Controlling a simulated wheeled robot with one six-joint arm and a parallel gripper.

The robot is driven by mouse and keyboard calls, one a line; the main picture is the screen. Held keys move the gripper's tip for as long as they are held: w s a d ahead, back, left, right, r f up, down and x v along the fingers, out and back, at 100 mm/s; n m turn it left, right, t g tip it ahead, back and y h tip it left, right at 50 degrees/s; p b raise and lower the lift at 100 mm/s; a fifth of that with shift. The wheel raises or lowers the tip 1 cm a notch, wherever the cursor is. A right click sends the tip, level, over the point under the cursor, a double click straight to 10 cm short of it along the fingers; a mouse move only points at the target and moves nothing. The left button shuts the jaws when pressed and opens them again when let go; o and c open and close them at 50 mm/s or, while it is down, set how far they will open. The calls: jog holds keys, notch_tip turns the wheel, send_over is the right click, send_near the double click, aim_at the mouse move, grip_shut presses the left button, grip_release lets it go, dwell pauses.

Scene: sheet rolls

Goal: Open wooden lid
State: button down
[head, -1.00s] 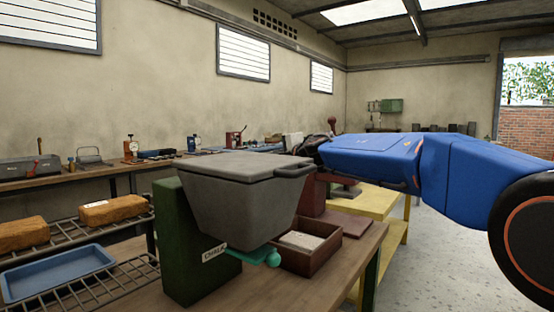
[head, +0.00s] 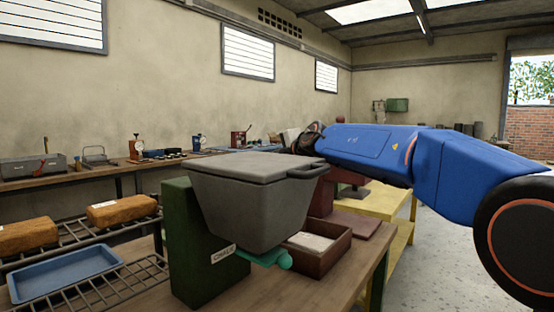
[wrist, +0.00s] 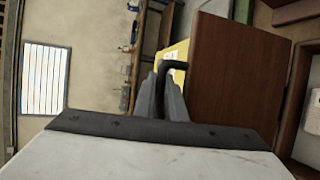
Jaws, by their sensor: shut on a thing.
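In the wrist view a flat brown wooden panel (wrist: 235,80), which looks like the lid, fills the right of centre. A dark bent handle (wrist: 178,65) stands at its left edge. My gripper (wrist: 171,80) has its grey fingers close together at this handle, shut on it. In the head view the blue arm reaches in from the right, and its dark wrist end (head: 307,138) is behind the grey hopper. The fingers and handle are hidden there. I cannot tell how far the panel is raised.
A grey lidded hopper (head: 258,190) on a green stand (head: 200,245) is in the foreground. An open brown box (head: 318,248) with pale contents sits behind it. A yellow table (head: 390,212) is further back. Wire racks with a blue tray (head: 65,275) are at left. Floor at right is clear.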

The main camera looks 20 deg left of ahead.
jog(key=shift+a, duration=0.1)
dwell(0.3)
jog(key=c, duration=1.8)
grip_release()
jog(key=v, duration=1.7)
jog(key=shift+r, duration=0.25)
jog(key=shift+d, duration=0.25)
